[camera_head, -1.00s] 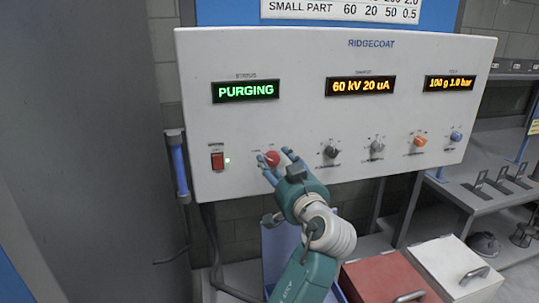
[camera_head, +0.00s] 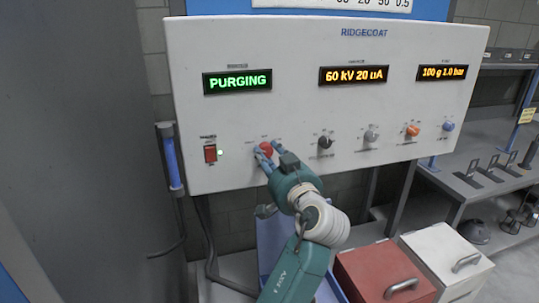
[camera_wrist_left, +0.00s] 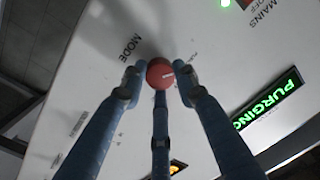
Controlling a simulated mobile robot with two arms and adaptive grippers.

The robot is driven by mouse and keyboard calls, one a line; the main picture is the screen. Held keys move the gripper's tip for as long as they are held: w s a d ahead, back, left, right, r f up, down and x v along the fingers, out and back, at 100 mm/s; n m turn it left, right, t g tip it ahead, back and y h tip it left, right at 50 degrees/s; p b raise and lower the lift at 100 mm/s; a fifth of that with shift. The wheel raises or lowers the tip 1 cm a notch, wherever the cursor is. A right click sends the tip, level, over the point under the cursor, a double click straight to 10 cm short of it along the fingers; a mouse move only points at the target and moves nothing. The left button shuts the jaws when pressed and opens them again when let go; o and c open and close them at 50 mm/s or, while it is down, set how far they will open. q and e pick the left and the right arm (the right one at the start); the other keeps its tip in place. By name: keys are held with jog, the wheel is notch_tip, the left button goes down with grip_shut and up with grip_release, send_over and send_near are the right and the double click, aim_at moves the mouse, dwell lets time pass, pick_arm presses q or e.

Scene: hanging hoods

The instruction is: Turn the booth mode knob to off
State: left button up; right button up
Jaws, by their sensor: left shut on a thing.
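The booth mode knob (camera_head: 266,148) is a red round knob low on the left half of the white RIDGECOAT panel (camera_head: 300,110). In the left wrist view the red knob (camera_wrist_left: 160,73) sits between my blue fingertips, with a white pointer mark on its face and the word MODE beside it. My left gripper (camera_head: 264,154) is at the knob, shut on it, and partly covers it and its printed labels in the head view. The status display (camera_head: 237,81) reads PURGING in green. My right gripper is in neither view.
A red mains switch (camera_head: 210,153) with a green lamp is left of the knob. Black (camera_head: 325,142), grey (camera_head: 371,135), orange (camera_head: 412,130) and blue (camera_head: 448,126) knobs line up to the right. A red box (camera_head: 385,275) and a white box (camera_head: 447,255) stand below.

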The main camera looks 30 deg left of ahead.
pick_arm(q)
jog(key=shift+r+m, duration=0.3)
jog(key=shift+r, duration=0.05)
jog(key=shift+m+p, duration=0.55)
jog(key=shift+m, duration=0.45)
jog(key=shift+r+m+p, duration=0.1)
jog(key=shift+m+p, duration=0.35)
jog(key=shift+m, duration=0.45)
jog(key=m+p, duration=0.2)
jog(key=m, duration=0.2)
jog(key=shift+m+t, duration=0.3)
jog(key=shift+m+p, duration=1.1)
jog(key=shift+m, duration=0.4)
jog(key=o, duration=1.2)
jog(key=shift+f, duration=0.2)
jog(key=shift+w+f, duration=0.15)
jog(key=shift+f, duration=0.1)
